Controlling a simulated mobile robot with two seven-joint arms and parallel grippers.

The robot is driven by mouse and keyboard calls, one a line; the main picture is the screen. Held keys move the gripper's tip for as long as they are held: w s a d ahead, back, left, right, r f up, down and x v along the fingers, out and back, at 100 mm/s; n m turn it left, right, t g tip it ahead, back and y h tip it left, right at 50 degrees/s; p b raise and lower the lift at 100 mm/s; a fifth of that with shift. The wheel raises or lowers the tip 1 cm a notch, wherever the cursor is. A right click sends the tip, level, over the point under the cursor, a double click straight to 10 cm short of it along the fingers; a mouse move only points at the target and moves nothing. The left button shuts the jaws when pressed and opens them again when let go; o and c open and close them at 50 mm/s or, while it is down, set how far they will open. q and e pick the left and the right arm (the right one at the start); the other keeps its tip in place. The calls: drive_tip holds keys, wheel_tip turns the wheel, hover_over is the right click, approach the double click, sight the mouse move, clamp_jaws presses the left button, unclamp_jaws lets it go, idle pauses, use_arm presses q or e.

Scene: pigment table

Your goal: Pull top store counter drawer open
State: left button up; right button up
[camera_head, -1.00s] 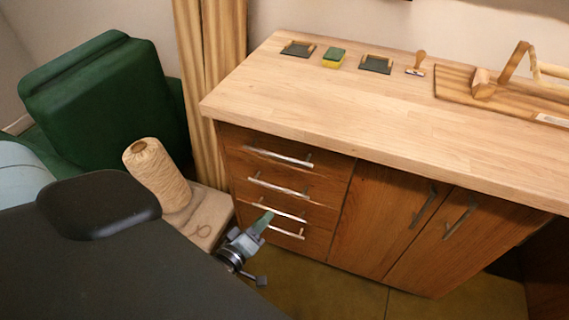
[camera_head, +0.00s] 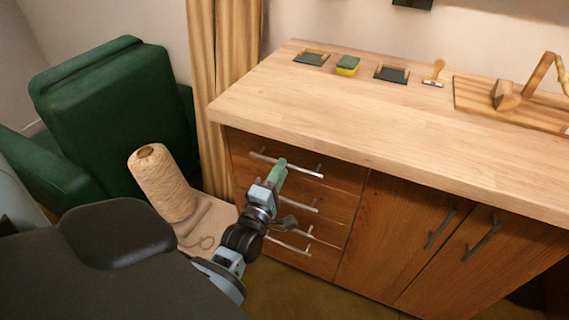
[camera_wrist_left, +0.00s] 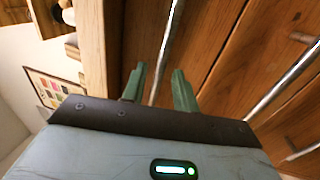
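The store counter (camera_head: 400,130) has a light wood top and a column of drawers on its left side. The top drawer (camera_head: 340,172) looks shut and has a long metal bar handle (camera_head: 308,173). My left gripper (camera_head: 279,168) is in front of that handle, its green fingers covering part of the bar. In the left wrist view, the fingers (camera_wrist_left: 158,88) are spread apart, and the top handle (camera_wrist_left: 167,40) shows in the gap between them. Whether they touch it I cannot tell. My right gripper is not in view.
Lower drawer handles (camera_head: 290,245) sit close below my left gripper. A twine spool (camera_head: 163,185) stands on a low surface at the left, near a green armchair (camera_head: 105,100). Stamp pads (camera_head: 391,74) and a stamp (camera_head: 434,75) lie on the counter top.

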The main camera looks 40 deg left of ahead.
use_arm(q)
drive_tip(key=shift+x, duration=1.55)
clamp_jaws()
